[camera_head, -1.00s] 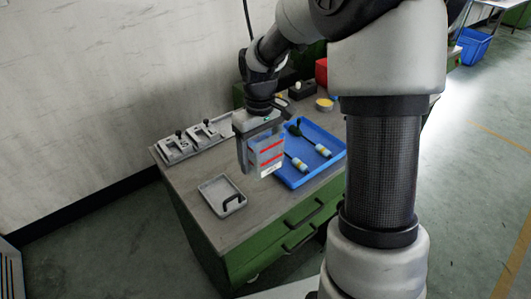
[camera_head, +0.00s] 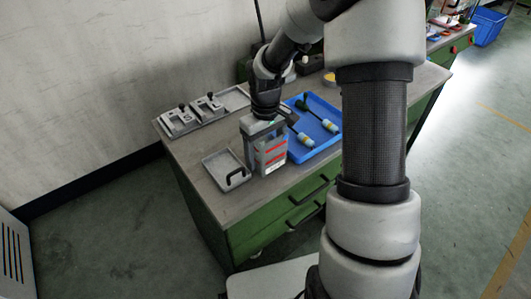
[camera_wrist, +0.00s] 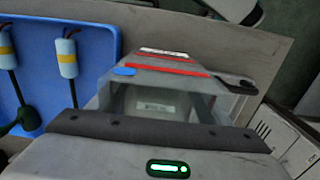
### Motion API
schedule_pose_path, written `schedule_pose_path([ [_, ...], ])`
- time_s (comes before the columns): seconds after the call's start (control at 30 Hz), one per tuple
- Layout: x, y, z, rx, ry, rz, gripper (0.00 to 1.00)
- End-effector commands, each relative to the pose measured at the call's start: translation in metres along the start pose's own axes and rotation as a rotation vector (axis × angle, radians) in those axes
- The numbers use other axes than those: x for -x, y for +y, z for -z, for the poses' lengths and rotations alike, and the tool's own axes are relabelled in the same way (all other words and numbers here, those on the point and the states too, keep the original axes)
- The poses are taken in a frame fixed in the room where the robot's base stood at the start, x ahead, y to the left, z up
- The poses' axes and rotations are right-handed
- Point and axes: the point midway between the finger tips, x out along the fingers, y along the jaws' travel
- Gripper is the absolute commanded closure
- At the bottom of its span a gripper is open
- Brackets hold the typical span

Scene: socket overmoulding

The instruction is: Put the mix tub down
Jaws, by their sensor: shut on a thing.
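The mix tub (camera_head: 272,157) is a grey, box-like tub with red stripes and a pale label. In the head view it is upright in my gripper (camera_head: 264,148), at the front part of the bench top (camera_head: 218,201). My gripper is shut on it from above. In the wrist view the tub (camera_wrist: 165,75) shows its striped side, a blue mark and its hollow inside. I cannot tell whether its base touches the bench; its underside is hidden.
A grey tray (camera_head: 209,160) with a black handle lies close to the tub's left. Grey clamp fixtures (camera_head: 181,121) stand at the back left. Bare bench lies in front.

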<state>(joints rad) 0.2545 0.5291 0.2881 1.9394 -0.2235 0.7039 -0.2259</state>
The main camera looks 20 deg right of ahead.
Motion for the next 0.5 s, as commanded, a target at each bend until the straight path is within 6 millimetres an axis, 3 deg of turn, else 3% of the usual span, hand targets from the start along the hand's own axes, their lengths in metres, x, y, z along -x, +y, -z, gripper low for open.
schedule_pose_path([
  [0.17,-0.0028,0.0000,0.0002,0.000,0.000,0.000,0.52],
  [0.2,-0.0032,-0.0001,0.0001,0.000,0.000,0.000,0.27],
  [0.23,-0.0024,-0.0001,0.0002,0.000,0.000,0.000,0.22],
  [0.5,-0.0018,0.0000,0.0002,0.000,0.000,0.000,0.20],
])
